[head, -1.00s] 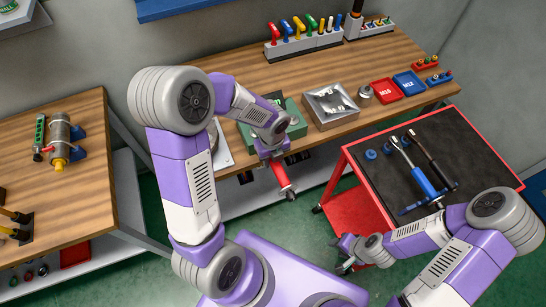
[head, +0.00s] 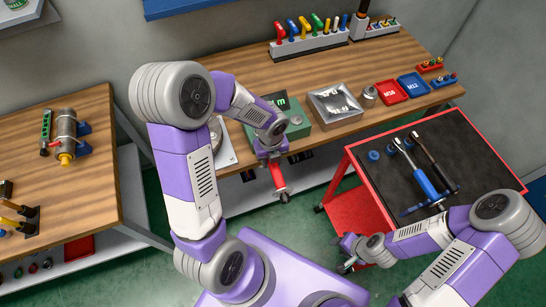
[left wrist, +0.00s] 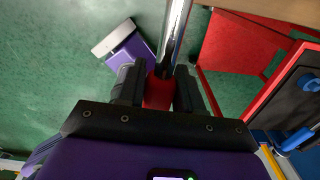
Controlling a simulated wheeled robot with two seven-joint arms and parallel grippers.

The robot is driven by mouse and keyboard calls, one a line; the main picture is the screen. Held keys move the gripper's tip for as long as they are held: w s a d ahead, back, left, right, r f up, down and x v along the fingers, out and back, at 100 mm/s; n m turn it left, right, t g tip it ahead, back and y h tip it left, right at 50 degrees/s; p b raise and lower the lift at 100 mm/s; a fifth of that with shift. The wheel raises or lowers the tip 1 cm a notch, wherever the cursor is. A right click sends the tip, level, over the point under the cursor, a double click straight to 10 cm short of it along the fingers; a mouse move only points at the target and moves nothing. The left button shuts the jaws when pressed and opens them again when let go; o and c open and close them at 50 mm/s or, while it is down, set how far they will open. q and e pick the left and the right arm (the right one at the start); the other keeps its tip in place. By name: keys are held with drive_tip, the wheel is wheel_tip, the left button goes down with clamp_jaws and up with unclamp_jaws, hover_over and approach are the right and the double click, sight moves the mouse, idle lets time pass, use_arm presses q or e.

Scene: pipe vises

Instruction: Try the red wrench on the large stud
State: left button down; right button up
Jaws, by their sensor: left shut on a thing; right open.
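The red wrench (head: 278,177) is held in my left gripper (head: 272,158), in front of the rear bench. In the left wrist view its red handle (left wrist: 158,92) sits between the two black fingers (left wrist: 158,88), and its bright metal shaft (left wrist: 175,35) runs up out of the picture. The fingers are shut on the handle. My right gripper (head: 346,262) is open and empty, low beside the red cart. I cannot pick out the large stud in either view.
The red cart (head: 350,158) carries a blue-handled wrench (head: 424,182) and a black-handled one (head: 438,172). The rear bench (head: 240,80) holds a green box (head: 297,128), a metal tray (head: 336,104), and M10 (head: 391,92) and M12 (head: 413,85) trays.

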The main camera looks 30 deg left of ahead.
use_arm(q)
drive_tip(key=shift+s+a+m+p, duration=0.3)
drive_tip(key=shift+a+m+p, duration=0.05)
drive_tip(key=shift+m+p, duration=0.05)
idle(0.8)
drive_tip(key=shift+s+a, duration=0.1)
drive_tip(key=shift+w+d+n, duration=0.75)
drive_tip(key=shift+w+n, duration=0.05)
drive_tip(key=shift+r, duration=0.1)
drive_tip(key=shift+r+p, duration=2.2)
drive_tip(key=shift+r, duration=0.25)
drive_tip(key=shift+f, duration=0.1)
